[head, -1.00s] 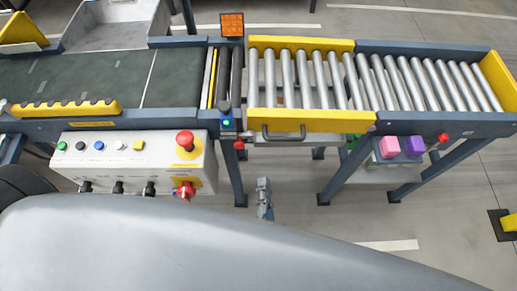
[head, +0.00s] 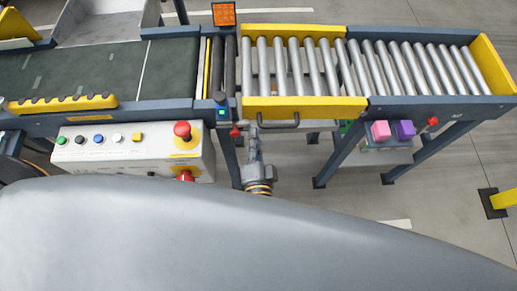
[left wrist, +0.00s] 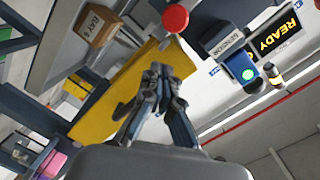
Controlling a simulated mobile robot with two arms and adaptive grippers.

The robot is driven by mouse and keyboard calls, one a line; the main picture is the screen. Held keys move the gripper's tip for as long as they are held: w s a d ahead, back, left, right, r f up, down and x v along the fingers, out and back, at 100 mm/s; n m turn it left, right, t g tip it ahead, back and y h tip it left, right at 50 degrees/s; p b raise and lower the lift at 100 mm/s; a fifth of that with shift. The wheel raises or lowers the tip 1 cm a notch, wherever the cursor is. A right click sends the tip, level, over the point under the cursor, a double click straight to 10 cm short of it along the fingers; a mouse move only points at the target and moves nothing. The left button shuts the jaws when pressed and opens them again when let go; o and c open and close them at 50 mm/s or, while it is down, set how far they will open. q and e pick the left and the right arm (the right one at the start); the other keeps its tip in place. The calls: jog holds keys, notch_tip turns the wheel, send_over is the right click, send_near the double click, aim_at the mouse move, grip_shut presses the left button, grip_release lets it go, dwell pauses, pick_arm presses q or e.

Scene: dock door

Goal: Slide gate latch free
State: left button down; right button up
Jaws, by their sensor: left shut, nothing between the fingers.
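The gate is the yellow-sided roller section (head: 330,111) in the middle of the conveyor, with a dark bar handle (head: 278,126) on its near side. A red knob (head: 235,131), seemingly the latch, sits at the gate's left end; it also shows in the left wrist view (left wrist: 175,18). My left gripper (head: 253,129) is shut and empty, just right of the knob and near the left end of the handle. In the left wrist view its closed fingertips (left wrist: 160,70) are in front of the yellow gate side (left wrist: 105,100), apart from the knob. My right gripper is not in view.
A control panel (head: 105,153) with several buttons and a red emergency button (head: 182,130) hangs left of my arm. A blue box with a lit button (head: 220,105) stands beside the knob. Pink (head: 380,130) and purple (head: 404,129) blocks sit at the right under the rollers.

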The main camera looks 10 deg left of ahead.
aim_at(242, 124)
pick_arm(q)
jog(key=shift+s+a+f, duration=0.15)
jog(key=shift+a+f, duration=0.25)
jog(key=shift+a, duration=0.3)
jog(key=shift+s+a+f, duration=0.15)
jog(key=shift+a+f, duration=0.25)
jog(key=shift+a, duration=0.25)
jog(key=shift+a, duration=0.1)
jog(key=a, duration=0.1)
jog(key=s+a, duration=0.1)
jog(key=a, duration=0.1)
jog(key=shift+w, duration=0.1)
